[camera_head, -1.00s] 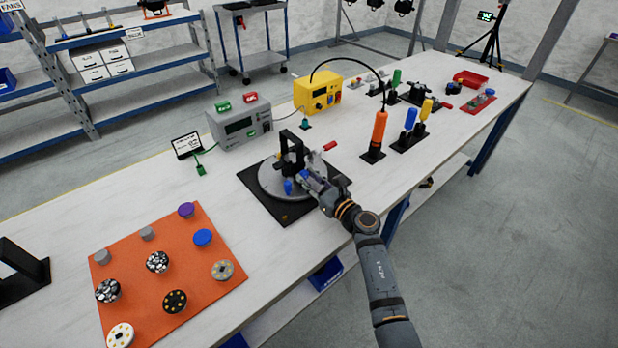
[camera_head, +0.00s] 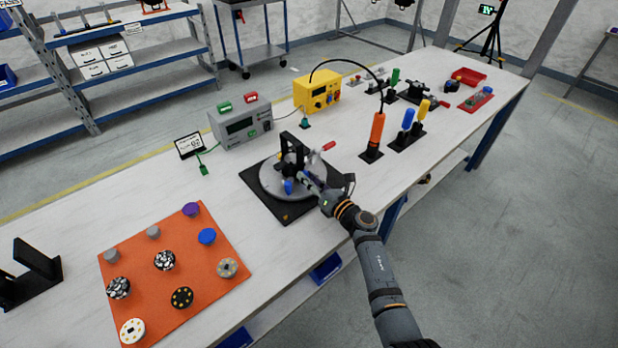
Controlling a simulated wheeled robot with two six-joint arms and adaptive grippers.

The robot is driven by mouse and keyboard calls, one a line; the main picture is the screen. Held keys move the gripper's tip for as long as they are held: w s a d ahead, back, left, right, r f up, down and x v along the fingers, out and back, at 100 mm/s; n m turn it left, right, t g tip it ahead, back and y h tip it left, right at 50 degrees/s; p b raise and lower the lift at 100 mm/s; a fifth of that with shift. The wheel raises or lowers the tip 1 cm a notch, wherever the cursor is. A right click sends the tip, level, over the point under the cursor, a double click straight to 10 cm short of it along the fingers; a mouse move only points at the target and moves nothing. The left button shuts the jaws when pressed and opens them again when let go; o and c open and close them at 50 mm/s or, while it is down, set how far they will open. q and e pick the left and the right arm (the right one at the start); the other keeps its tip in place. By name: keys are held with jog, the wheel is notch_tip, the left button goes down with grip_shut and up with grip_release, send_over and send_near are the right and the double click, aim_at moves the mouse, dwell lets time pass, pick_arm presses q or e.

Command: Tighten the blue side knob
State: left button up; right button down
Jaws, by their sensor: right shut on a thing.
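A round grey plate (camera_head: 266,186) lies on a black square base on the bench and carries a black upright fixture (camera_head: 291,149). A blue knob (camera_head: 288,187) shows at the front of the fixture, just left of my right gripper. A red handle (camera_head: 328,146) sticks out at the right. My right gripper (camera_head: 307,179) reaches in from the lower right and is shut at the fixture's side, on what looks like the blue side knob; its fingers hide most of the contact. My left gripper is not in view.
An orange mat (camera_head: 205,273) with several knobs lies at the front left. A grey box (camera_head: 240,126) and a yellow box (camera_head: 317,92) stand behind the plate. An orange-handled tool (camera_head: 377,130) and blue and yellow handles stand to the right.

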dwell(0.3)
jog(key=c, duration=1)
grip_release()
jog(key=v, duration=1.2)
jog(key=shift+c, duration=0.4)
